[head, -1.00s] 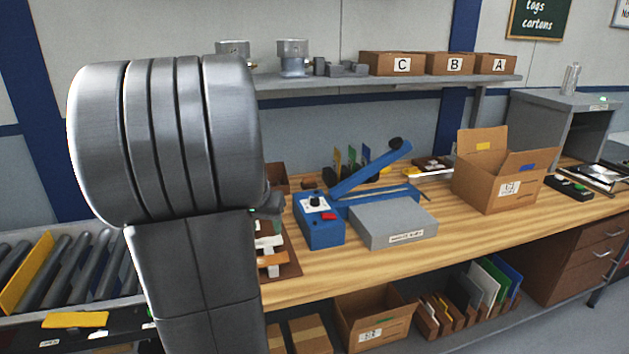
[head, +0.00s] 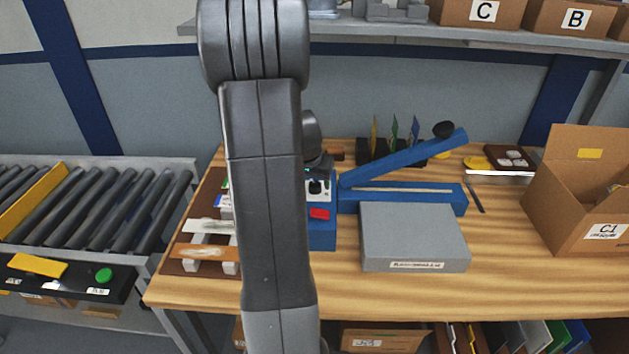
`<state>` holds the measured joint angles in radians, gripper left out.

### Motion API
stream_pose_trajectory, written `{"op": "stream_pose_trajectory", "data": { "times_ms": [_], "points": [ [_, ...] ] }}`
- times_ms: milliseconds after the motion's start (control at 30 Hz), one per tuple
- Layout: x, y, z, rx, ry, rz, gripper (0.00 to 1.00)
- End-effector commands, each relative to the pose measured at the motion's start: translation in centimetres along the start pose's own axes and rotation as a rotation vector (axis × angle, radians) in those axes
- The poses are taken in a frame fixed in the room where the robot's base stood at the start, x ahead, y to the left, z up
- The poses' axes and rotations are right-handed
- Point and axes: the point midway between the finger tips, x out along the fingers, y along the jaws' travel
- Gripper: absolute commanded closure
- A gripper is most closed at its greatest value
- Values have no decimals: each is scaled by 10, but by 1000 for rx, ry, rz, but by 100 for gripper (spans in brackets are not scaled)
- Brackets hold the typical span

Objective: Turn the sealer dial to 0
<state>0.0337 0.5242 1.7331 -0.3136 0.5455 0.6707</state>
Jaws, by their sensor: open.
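The blue sealer (head: 400,197) stands on the wooden bench, its lever arm raised to the right and ending in a black knob. Its control box has a white dial plate (head: 329,192), a dark dial (head: 315,187) and a red switch (head: 319,214). My gripper (head: 317,168) is just above and behind the dial, open, mostly hidden by my own arm. I cannot tell whether it touches the dial. The dial's numbers and pointer are too small to read, and the box's left side is hidden.
A grey block (head: 414,238) sits in front of the sealer. An open carton (head: 572,200) stands at right. A brown tray (head: 190,262) with parts lies at left, beside a roller conveyor (head: 110,215). A shelf (head: 400,38) with boxes runs above.

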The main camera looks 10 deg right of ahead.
Motion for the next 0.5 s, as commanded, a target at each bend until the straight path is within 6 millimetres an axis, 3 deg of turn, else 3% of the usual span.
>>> {"op": "stream_pose_trajectory", "data": {
  "times_ms": [433,500],
  "points": [
    [11,0,0,0,0,-1,45],
    [11,0,0,0,0,-1,55]
  ]
}}
